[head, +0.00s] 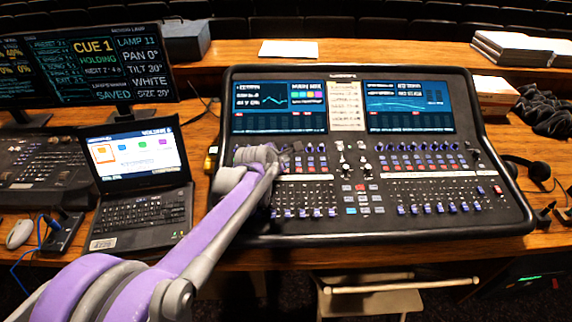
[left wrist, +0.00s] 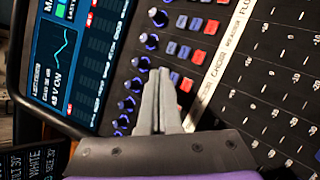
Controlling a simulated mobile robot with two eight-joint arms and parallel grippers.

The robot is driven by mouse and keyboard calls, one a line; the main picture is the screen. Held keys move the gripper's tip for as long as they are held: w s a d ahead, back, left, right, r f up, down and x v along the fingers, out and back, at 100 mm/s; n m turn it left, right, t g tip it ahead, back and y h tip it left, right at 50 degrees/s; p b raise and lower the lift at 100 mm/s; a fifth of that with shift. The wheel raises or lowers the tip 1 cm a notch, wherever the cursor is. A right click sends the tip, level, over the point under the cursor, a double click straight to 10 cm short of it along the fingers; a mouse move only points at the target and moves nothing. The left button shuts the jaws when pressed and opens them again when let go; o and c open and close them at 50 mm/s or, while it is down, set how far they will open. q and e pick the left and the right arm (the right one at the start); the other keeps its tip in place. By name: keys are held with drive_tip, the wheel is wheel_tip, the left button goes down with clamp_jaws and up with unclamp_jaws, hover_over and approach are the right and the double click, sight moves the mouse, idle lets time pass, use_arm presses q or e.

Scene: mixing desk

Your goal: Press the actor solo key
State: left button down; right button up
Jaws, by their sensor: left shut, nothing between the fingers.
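The mixing desk (head: 345,215) has two screens and rows of knobs, keys and faders. My left gripper (head: 290,150) is over the left part of its panel, below the left screen. In the left wrist view my left gripper (left wrist: 160,72) is shut and empty, its tips over the rows of dark knobs (left wrist: 141,63) and small keys. A red key (left wrist: 187,85) and a blue key (left wrist: 174,78) show just right of the tips. Whether the tips touch the panel I cannot tell. No label reading actor is legible; the gripper hides part of the panel. My right gripper is not in view.
A laptop (head: 138,185) stands left of the desk, with monitors (head: 85,65) behind it. A headset (head: 535,170) lies at the right. In the left wrist view a white label strip (left wrist: 222,65) reads "CHOIR" among other words, with faders beyond it.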

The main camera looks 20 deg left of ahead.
use_arm(q)
drive_tip(key=shift+f, duration=0.15)
drive_tip(key=shift+f+b, duration=0.25)
drive_tip(key=shift+b, duration=0.05)
idle(0.3)
drive_tip(key=shift+f, duration=0.3)
idle(0.4)
drive_tip(key=shift+r, duration=0.2)
drive_tip(key=shift+r+p, duration=0.3)
drive_tip(key=shift+r, duration=0.25)
drive_tip(key=shift+s+d+r+p, duration=0.1)
drive_tip(key=shift+r+p, duration=0.7)
drive_tip(key=shift+r, duration=0.45)
drive_tip(key=shift+s+r+p, duration=0.1)
drive_tip(key=shift+r+p, duration=0.65)
drive_tip(key=shift+r, duration=0.5)
